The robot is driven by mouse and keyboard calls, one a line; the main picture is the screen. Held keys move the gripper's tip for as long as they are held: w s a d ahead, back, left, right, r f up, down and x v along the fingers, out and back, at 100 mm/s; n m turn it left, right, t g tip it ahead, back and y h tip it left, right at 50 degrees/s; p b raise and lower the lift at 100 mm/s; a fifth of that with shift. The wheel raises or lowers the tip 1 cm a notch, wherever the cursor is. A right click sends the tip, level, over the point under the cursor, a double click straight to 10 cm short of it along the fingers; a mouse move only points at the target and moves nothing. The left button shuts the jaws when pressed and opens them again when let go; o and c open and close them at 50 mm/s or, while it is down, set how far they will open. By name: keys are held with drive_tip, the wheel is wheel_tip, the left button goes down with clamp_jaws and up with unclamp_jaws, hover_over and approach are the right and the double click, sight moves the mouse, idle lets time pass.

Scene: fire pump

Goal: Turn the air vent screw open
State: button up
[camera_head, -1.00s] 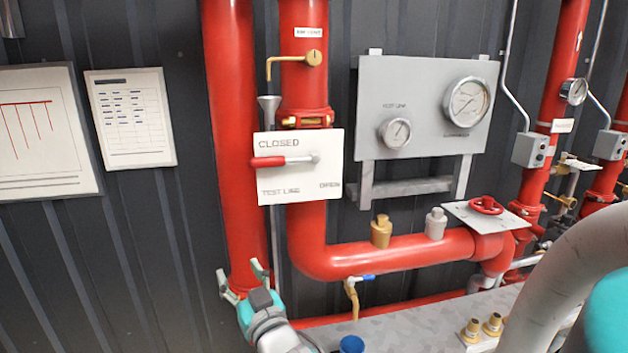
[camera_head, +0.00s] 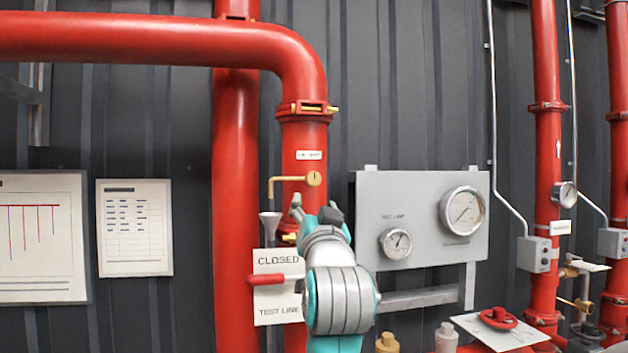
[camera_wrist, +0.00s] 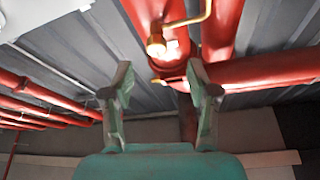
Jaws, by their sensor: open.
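The brass air vent screw (camera_head: 314,178) sits on the front of the red vertical pipe (camera_head: 304,135), under a small white label (camera_head: 309,155). It has a dark slot on its face, and a bent brass tube (camera_head: 272,188) runs left and down from it. My gripper (camera_head: 314,208) is open, pointing up, and appears just below the screw in the head view. In the wrist view the screw (camera_wrist: 156,46) lies beyond my open fingers (camera_wrist: 158,78), between them and slightly above the tips. Nothing is between the fingers, and they do not touch the screw.
A white test line board (camera_head: 270,300) with a red lever (camera_head: 277,279) is partly hidden behind my arm. A grey gauge panel (camera_head: 420,190) is at the right. A funnel (camera_head: 270,222) stands below the tube's end. A red pipe (camera_head: 130,38) crosses above.

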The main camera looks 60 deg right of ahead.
sight(315, 179)
drive_tip(key=x, duration=0.3)
drive_tip(key=r+x, duration=0.1)
drive_tip(key=x, duration=0.3)
drive_tip(key=s+x, duration=0.1)
drive_tip(key=x, duration=0.3)
drive_tip(key=shift+s+r, duration=0.1)
drive_tip(key=shift+r, duration=0.15)
clamp_jaws()
